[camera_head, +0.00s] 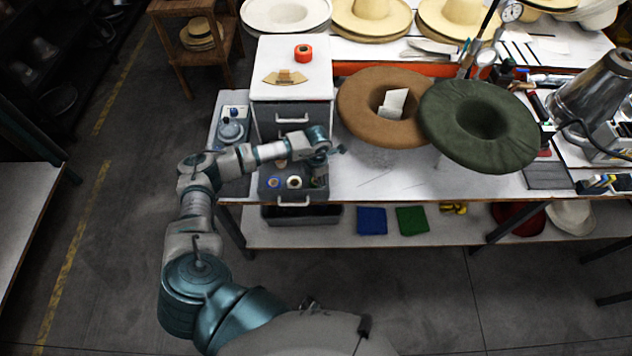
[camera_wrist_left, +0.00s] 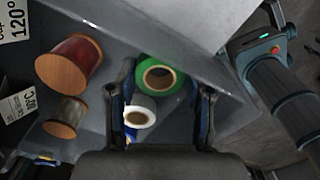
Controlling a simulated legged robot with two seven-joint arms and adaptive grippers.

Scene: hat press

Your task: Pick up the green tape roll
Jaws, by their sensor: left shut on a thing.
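In the left wrist view, the green tape roll (camera_wrist_left: 160,60), with its pale core, sits between the two fingers of my left gripper (camera_wrist_left: 165,92). The gripper is shut on this roll. A white tape roll (camera_wrist_left: 138,117) lies close below it. In the head view, my left gripper (camera_head: 319,172) is at the right part of the open grey drawer (camera_head: 292,201), and the green roll is hidden there behind the gripper. My right gripper is not in view.
A brown hat form (camera_head: 365,95) and a green one (camera_head: 478,150) stand to the right. A red spool (camera_wrist_left: 70,62) shows in the wrist view.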

